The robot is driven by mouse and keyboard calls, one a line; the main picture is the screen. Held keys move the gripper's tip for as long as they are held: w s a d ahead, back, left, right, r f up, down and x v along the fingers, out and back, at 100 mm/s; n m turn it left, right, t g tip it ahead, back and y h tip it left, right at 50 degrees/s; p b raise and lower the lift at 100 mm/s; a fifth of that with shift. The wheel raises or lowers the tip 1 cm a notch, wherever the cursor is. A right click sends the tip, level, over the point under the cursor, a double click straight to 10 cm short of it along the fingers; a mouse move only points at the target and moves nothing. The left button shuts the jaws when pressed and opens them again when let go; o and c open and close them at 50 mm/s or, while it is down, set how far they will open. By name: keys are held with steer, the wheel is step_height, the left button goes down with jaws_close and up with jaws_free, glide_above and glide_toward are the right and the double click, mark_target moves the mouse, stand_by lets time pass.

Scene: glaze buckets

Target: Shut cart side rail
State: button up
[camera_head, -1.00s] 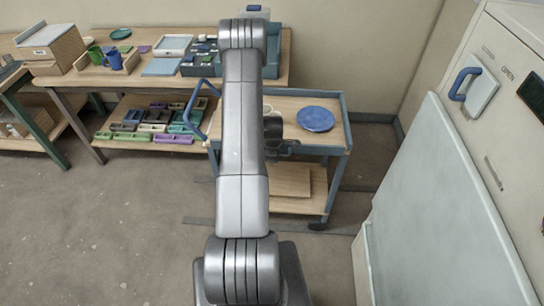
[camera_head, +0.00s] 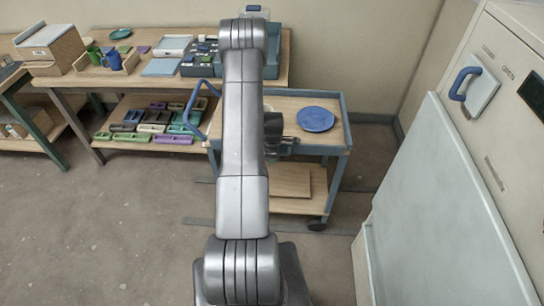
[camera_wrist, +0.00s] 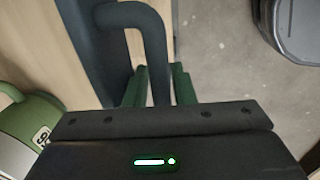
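The cart (camera_head: 335,148) has a wooden top and a blue-grey frame, and stands ahead behind my arm. A dark blue-grey side rail (camera_wrist: 98,55) crosses the upper left of the wrist view, with a bent tube handle (camera_wrist: 150,35) coming off it. My gripper (camera_wrist: 159,85) has green fingers on both sides of this handle, close against it, and looks shut on it. In the head view my gripper (camera_head: 282,148) is at the cart's near side. My arm hides part of that side, and I cannot tell the rail's exact tilt.
A blue plate (camera_head: 316,119) lies on the cart top. A green mug (camera_wrist: 35,125) with a number label is close left of my gripper in the wrist view. A pale kiln-like cabinet (camera_head: 470,130) stands at right. A workbench (camera_head: 120,75) stands behind. The floor at left is clear.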

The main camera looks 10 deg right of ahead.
steer(key=shift+r, duration=0.1)
step_height(320, 180, up, 14)
steer(key=s+b, duration=0.2)
steer(key=b, duration=0.1)
steer(key=shift+s+f, duration=0.2)
steer(key=shift+f, duration=0.05)
steer(key=shift+a, duration=0.1)
stand_by(0.5)
step_height(320, 180, down, 14)
steer(key=w+p, duration=0.2)
steer(key=p, duration=0.1)
steer(key=shift+w+r, duration=0.15)
steer(key=shift+w, duration=0.05)
stand_by(0.6)
step_height(320, 180, up, 13)
steer(key=s+b, duration=0.2)
steer(key=b, duration=0.1)
step_height(320, 180, down, 14)
steer(key=w+t+p, duration=0.1)
steer(key=p, duration=0.2)
steer(key=shift+w+r+t, duration=0.25)
steer(key=shift+w+t, duration=0.05)
steer(key=shift+w, duration=0.1)
stand_by(0.4)
